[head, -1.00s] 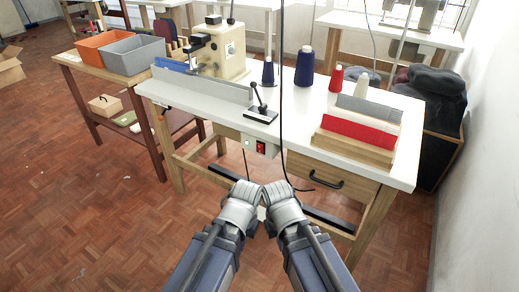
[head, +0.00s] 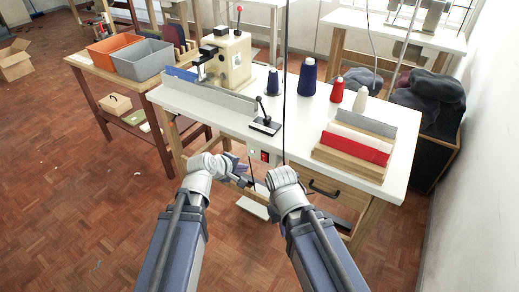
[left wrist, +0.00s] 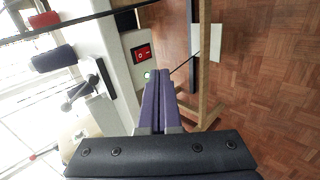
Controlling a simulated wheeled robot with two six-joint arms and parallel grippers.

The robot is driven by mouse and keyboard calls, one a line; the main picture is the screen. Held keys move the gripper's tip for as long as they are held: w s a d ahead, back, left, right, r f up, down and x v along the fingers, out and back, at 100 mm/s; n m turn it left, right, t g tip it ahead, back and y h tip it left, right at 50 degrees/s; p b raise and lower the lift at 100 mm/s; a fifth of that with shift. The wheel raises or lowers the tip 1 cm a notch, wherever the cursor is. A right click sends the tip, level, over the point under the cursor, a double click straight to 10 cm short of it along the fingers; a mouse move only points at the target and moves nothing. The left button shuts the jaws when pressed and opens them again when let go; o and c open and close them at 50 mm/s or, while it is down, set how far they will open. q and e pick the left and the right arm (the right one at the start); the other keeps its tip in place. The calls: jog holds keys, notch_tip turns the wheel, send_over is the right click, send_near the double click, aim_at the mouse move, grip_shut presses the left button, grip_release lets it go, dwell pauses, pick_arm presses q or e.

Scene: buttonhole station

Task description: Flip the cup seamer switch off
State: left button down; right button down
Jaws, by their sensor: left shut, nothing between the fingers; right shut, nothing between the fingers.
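The red rocker switch (head: 264,156) sits on a pale box under the table's front edge, partly hidden behind my arms in the head view. I cannot tell which side of the rocker is pressed in. My left gripper (head: 245,182) is shut and empty, just left of and in front of the box. Its fingers (left wrist: 158,75) end near the lamp, apart from the switch. My right gripper (head: 280,172) is shut and empty, right of the left one.
A cream machine (head: 228,62) stands on the white table (head: 205,103). A small black lever (head: 265,122) is near its front edge. Thread cones (head: 306,78) and folded cloth (head: 355,147) lie farther right. A black cable hangs over the table. A white pedal (head: 253,208) lies below.

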pick_arm(q)
jog(key=shift+w+a+r+n, duration=0.25)
jog(key=shift+w+r+n, duration=0.1)
jog(key=shift+r, duration=0.1)
jog(key=b, duration=0.6)
send_near(264, 157)
jog(key=x, duration=0.5)
jog(key=shift+s+a+f, duration=0.15)
jog(key=shift+s+f, duration=0.15)
jog(key=shift+w+d, duration=0.3)
jog(key=shift+w, duration=0.15)
jog(key=shift+r, duration=0.1)
